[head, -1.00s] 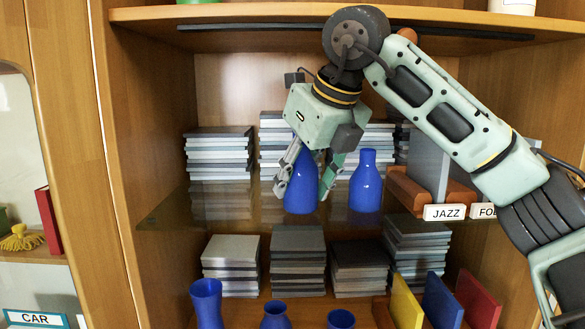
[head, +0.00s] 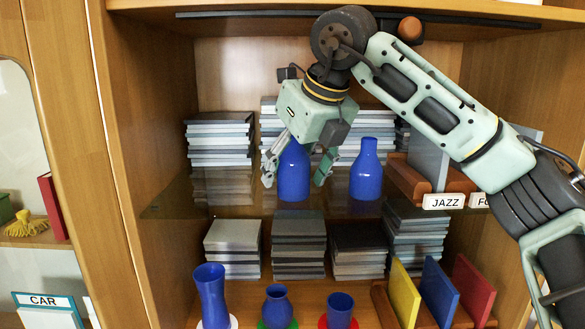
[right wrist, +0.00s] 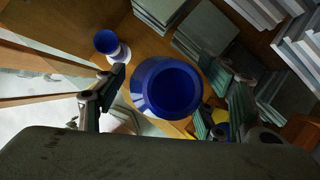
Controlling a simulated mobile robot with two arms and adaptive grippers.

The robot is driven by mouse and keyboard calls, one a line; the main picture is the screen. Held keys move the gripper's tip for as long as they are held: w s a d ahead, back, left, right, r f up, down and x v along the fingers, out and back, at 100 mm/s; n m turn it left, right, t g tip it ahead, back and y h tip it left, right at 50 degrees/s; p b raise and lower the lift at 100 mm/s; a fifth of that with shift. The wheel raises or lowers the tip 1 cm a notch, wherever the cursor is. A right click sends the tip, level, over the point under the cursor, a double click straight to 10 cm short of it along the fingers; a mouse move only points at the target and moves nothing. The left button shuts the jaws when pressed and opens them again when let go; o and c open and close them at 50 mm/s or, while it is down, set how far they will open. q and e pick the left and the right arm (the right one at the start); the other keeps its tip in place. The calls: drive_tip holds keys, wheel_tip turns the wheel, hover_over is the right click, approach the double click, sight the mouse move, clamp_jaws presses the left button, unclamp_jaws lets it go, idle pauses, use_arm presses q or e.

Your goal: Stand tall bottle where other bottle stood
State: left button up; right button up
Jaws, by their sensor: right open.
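Two blue bottles are upright on the glass shelf in the head view: a left bottle (head: 293,178) and a right bottle (head: 366,172). They look close in height; the left one's neck is hidden by my right gripper (head: 295,175). That gripper points down with its fingers open on either side of the left bottle. In the right wrist view a blue bottle (right wrist: 168,88) is seen from above between the spread fingers. My left gripper is not in view.
Stacks of grey cases (head: 220,140) stand behind the bottles. A wooden rack labelled JAZZ (head: 445,202) is right of the right bottle. Below are a tall blue vase (head: 210,295), a round blue vase (head: 277,308) and a blue cup (head: 340,312) on coloured discs.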

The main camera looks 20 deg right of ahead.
drive_tip(key=shift+r, duration=0.2)
drive_tip(key=shift+s+d+r, duration=0.1)
drive_tip(key=shift+s+r, duration=0.05)
drive_tip(key=shift+r, duration=0.05)
drive_tip(key=a+b+v, duration=0.1)
drive_tip(key=b+v, duration=0.1)
drive_tip(key=v, duration=0.4)
drive_tip(key=shift+s+d+r, duration=0.2)
drive_tip(key=shift+d+r, duration=0.2)
drive_tip(key=shift+d, duration=0.15)
